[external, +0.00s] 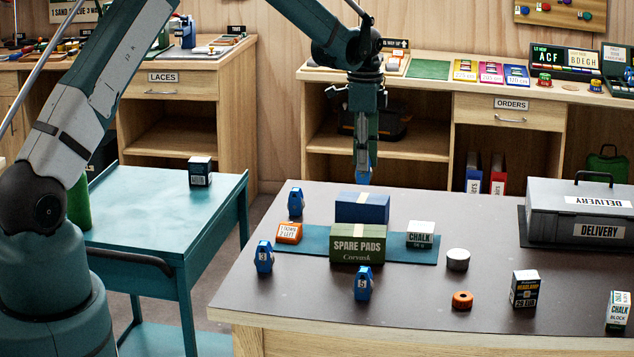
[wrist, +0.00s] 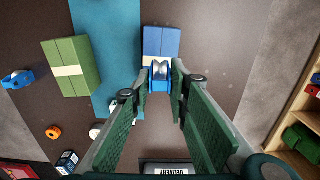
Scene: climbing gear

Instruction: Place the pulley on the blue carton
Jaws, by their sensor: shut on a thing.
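The pulley (wrist: 160,78), blue with a silvery wheel, is between my fingertips in the wrist view. In the external view only a small blue part of it (external: 363,178) shows below my gripper (external: 364,160), which is shut on it. The blue carton (external: 362,208) stands on the dark table behind the green spare pads box. The pulley hangs above the carton, with a gap between them in the external view. In the wrist view the carton (wrist: 161,42) shows just beyond the pulley, which hides part of it.
The green spare pads box (external: 357,245) stands directly in front of the carton. A grey delivery case (external: 580,211) is at right.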

